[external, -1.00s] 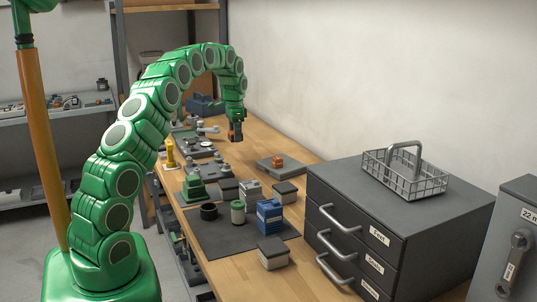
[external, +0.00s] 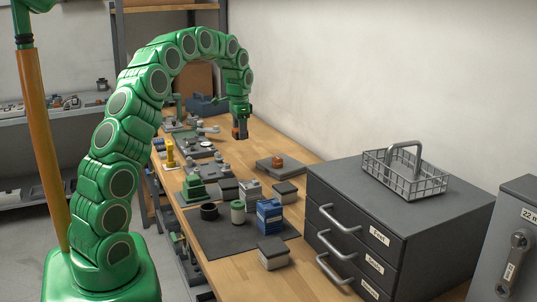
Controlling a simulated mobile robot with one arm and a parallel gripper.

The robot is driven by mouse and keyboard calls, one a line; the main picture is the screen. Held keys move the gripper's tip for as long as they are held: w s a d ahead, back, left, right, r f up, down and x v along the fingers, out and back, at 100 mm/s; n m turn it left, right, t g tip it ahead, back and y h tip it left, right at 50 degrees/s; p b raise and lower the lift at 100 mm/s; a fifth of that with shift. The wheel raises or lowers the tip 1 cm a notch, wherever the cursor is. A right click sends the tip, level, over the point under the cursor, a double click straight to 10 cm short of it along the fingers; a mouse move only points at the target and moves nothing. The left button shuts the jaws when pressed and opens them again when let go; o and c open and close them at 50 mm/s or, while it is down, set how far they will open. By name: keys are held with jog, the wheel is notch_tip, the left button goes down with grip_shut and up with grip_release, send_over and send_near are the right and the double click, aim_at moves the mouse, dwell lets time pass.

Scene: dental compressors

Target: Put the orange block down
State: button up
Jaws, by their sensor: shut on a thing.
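My gripper (external: 240,133) hangs pointing down from the end of my green arm, above the far part of the wooden bench. It is shut on the orange block (external: 236,133), which shows only as a small orange patch between the dark fingers. The block is held up in the air, clear of the bench top. The fingers hide most of it.
Another orange piece (external: 277,160) sits on a grey plate (external: 265,168) to the right. A dark mat (external: 215,238) nearer holds a blue box (external: 269,216) and jars. A drawer cabinet (external: 390,215) carries a wire basket (external: 404,174). Bare wood lies below the gripper.

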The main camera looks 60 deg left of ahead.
jog(key=w+d+r, duration=0.2)
jog(key=w+d, duration=0.4)
jog(key=d, duration=0.3)
send_near(286, 159)
jog(key=shift+s+d+f+n, duration=0.15)
jog(key=shift+s+d+f, duration=0.15)
jog(key=shift+s+f, duration=0.15)
jog(key=shift+s+d+f+n, duration=0.15)
jog(key=shift+s+d+f, duration=0.15)
jog(key=shift+s, duration=0.2)
jog(key=shift+w+a+f, duration=0.3)
jog(key=shift+w+f, duration=0.2)
jog(key=shift+f, duration=0.15)
jog(key=shift+w+f, duration=0.1)
jog(key=shift+f, duration=0.05)
jog(key=shift+w+a+f, duration=0.15)
jog(key=shift+f, duration=1.55)
jog(key=shift+f, duration=0.15)
